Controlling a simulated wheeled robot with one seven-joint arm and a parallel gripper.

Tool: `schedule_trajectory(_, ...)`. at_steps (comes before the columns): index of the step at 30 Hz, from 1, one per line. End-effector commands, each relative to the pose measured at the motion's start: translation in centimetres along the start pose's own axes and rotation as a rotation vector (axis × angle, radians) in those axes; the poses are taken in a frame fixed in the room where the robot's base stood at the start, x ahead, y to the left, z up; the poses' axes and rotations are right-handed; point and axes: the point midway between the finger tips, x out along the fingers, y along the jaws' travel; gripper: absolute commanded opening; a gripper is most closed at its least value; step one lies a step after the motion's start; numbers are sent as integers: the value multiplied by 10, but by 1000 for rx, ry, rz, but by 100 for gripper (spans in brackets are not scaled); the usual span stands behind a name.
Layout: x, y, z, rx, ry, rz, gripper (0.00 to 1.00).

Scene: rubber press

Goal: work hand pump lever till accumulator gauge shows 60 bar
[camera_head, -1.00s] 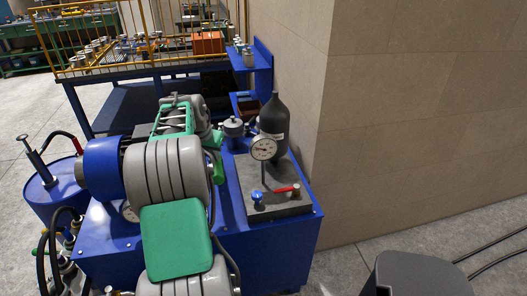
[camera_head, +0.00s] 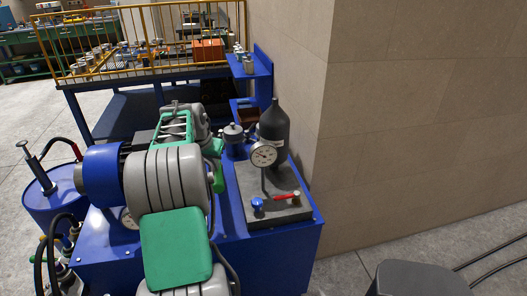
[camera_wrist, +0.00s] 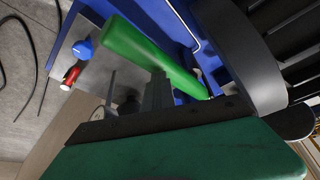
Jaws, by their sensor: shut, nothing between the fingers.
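The green pump lever grip (camera_wrist: 145,48) runs across the upper middle of the wrist view. My gripper (camera_wrist: 157,93) is shut and empty, its grey fingers against or very close to the grip; contact cannot be told. In the head view my arm hides the fingertips, and a small green piece, likely the lever (camera_head: 219,180), shows at its right side. The black accumulator bottle (camera_head: 273,126) stands upright on a grey block. The round white gauge (camera_head: 264,154) is in front of it; its reading is too small to tell.
The grey block carries a blue knob (camera_head: 257,205) and a red handle (camera_head: 287,196), on the blue unit (camera_head: 275,262). A blue drum (camera_head: 45,198) with hoses stands left. A yellow-railed bench (camera_head: 100,75) is behind. The beige wall (camera_head: 430,120) closes the right.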

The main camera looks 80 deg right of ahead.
Motion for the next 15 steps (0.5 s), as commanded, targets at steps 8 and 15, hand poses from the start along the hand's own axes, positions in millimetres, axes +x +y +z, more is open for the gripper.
schedule_trajectory(8, -33, 0, -13, 0, -3, 2, 0)
schedule_trajectory(15, -59, 0, -24, 0, -3, 1, 0)
